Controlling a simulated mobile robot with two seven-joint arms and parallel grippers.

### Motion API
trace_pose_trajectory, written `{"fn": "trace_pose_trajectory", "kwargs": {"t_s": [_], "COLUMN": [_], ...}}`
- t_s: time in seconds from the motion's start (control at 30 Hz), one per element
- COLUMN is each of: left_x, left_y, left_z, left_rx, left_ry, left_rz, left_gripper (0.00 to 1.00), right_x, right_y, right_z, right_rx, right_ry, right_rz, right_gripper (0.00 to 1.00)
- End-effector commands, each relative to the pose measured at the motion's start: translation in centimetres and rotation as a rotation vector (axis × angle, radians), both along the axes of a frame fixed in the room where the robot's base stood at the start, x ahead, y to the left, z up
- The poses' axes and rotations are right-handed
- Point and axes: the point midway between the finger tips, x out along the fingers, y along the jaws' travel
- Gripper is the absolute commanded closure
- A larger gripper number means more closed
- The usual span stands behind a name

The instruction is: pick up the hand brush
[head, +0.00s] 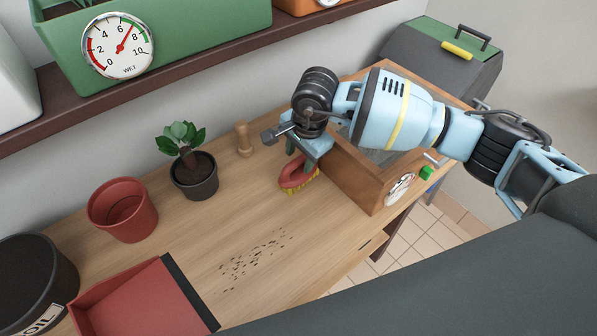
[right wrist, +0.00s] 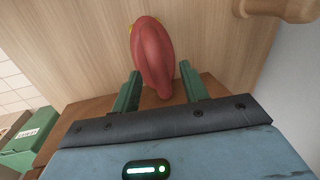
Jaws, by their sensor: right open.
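The hand brush (head: 298,173) has a red body and yellow bristles and lies on the wooden bench beside a wooden box. It also shows in the right wrist view (right wrist: 152,50), its near end appearing between the fingers. My right gripper (head: 296,158) is open, its green fingers pointing down at the brush. In the right wrist view the gripper (right wrist: 160,86) has a finger on each side of the brush's near end, with gaps visible. I cannot tell how far the fingertips reach down around it. My left gripper is not in view.
The wooden box (head: 352,172) stands right of the brush, close to my right gripper. A wooden peg-like piece (head: 243,140), a potted plant (head: 195,178), a red pot (head: 123,210) and a red dustpan (head: 140,298) are to the left. Dark crumbs (head: 252,262) lie on clear bench.

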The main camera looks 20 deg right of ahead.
Motion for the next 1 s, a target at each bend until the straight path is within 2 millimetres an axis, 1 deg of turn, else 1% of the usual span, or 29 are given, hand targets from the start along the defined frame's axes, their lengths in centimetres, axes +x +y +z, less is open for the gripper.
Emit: {"fn": "trace_pose_trajectory", "kwargs": {"t_s": [0.17,0.2,0.53,1.0], "left_x": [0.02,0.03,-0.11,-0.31], "left_y": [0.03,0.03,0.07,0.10], "left_z": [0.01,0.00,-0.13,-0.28], "left_rx": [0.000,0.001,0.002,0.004], "left_ry": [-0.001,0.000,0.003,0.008], "left_rz": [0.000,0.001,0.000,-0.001], "left_gripper": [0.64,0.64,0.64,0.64], "right_x": [0.02,0.02,0.01,0.06], "right_y": [0.01,0.02,0.02,0.03], "right_z": [-0.02,-0.02,0.01,0.31], "right_rx": [0.000,0.000,0.000,0.001], "right_ry": [0.000,0.000,0.000,-0.002], "right_rz": [0.001,0.001,0.000,0.000], "right_gripper": [0.56,0.57,1.00,1.00]}}
